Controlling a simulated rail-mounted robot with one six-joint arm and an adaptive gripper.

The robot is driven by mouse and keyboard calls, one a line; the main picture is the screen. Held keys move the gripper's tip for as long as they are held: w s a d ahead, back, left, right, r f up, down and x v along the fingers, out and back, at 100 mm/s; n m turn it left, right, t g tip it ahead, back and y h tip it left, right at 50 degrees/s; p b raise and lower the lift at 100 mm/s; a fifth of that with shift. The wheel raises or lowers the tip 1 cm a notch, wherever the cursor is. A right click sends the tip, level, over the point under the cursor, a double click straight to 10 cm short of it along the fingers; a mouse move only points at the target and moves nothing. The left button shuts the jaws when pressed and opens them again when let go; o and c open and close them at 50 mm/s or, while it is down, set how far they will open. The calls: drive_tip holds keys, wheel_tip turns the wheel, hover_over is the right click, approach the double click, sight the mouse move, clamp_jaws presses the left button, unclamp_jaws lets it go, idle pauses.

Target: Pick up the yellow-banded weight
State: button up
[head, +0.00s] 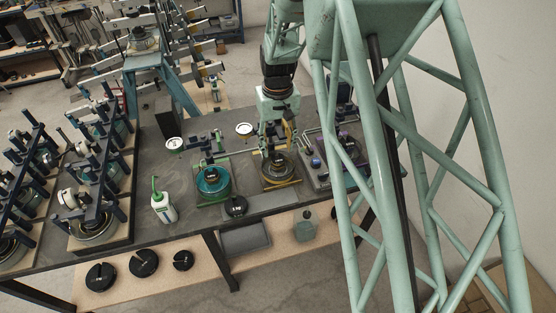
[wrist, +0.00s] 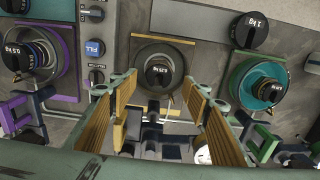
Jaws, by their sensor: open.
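The yellow-banded station (head: 282,182) sits on the bench, with a round dark weight on it just below my gripper (head: 277,146). In the wrist view this weight (wrist: 157,74), a black knob marked 0.25 kg on a round grey base, is in the centre. Its yellow band is not clear there. My gripper (wrist: 160,86) is open, its two yellow-padded fingers left and right of the weight in the picture. The fingers appear nearer the camera than the weight, and I see no contact. In the head view my gripper partly hides the weight.
A teal station (head: 213,182) stands to the left and a purple one (head: 350,160) to the right. A loose black weight (head: 235,207) lies at the front. A white bottle (head: 163,208) stands further left. Several black weights (head: 144,262) lie on the lower shelf.

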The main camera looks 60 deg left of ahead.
idle(0.3)
drive_tip(key=shift+w+f+p, duration=0.1)
drive_tip(key=shift+f+p, duration=0.6)
drive_tip(key=shift+f, duration=1.9)
drive_tip(key=shift+c, duration=0.3)
drive_tip(key=c, duration=0.9)
